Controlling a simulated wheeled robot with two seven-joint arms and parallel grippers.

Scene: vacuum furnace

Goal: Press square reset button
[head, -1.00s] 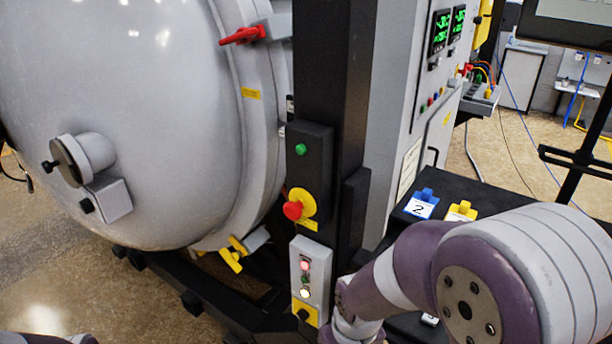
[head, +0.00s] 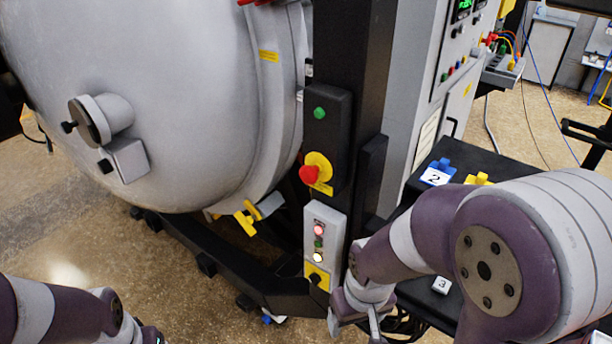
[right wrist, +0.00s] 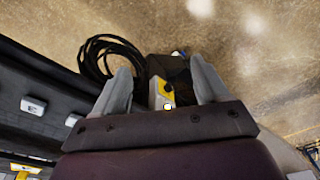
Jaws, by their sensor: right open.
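Above the box, a black panel holds a green button (head: 319,113) and a red emergency knob (head: 309,174) on yellow. The big grey vessel (head: 170,90) fills the left. A black table (head: 480,155) with numbered tags stands right. Black cables (right wrist: 110,60) coil near the gripper.

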